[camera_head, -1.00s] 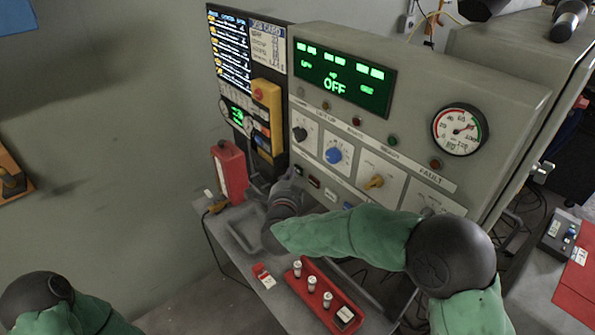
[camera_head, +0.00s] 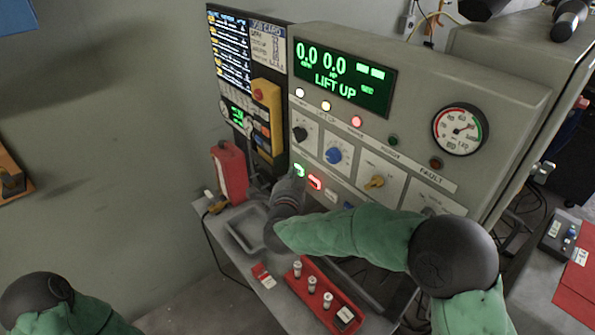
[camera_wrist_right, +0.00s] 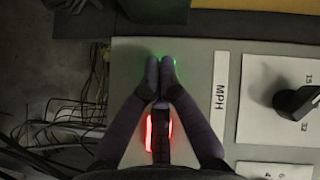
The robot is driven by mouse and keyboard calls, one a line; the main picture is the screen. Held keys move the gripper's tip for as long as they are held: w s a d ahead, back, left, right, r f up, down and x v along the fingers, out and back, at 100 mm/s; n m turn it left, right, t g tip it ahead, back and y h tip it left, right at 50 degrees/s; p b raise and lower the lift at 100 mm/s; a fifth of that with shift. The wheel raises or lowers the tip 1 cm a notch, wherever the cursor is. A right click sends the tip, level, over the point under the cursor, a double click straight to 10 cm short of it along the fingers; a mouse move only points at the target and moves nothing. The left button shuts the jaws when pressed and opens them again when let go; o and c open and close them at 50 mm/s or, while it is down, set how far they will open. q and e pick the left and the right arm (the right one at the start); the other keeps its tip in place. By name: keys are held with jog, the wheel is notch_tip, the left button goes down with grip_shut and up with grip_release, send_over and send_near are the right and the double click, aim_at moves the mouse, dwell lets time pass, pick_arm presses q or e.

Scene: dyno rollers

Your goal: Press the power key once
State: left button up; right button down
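The power key looks to be the green-lit key (camera_head: 299,170) at the left of the key row on the grey console. In the wrist view my right gripper (camera_wrist_right: 160,68) is shut and empty, its two fingertips together over a green glow, so the key is mostly hidden. Whether the tips still touch it I cannot tell. In the head view the right gripper (camera_head: 291,184) is right beside the green key. The console display (camera_head: 342,78) is lit and reads "0.0 0.0" and "LIFT UP". My left gripper is out of view.
A red-lit key (camera_head: 315,182) is just right of the green one; its glow shows between my fingers. Knobs, including a blue one (camera_head: 333,155), sit above. A red tray (camera_head: 325,306) with small cylinders and a grey tray (camera_head: 241,240) lie below.

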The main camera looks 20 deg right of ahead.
dwell(0.5)
jog(key=shift+s+a, duration=0.25)
jog(key=shift+a, duration=0.4)
jog(key=a, duration=0.1)
jog(key=s+a+p, duration=0.1)
jog(key=a, duration=0.2)
jog(key=shift+s+a, duration=0.35)
dwell(0.8)
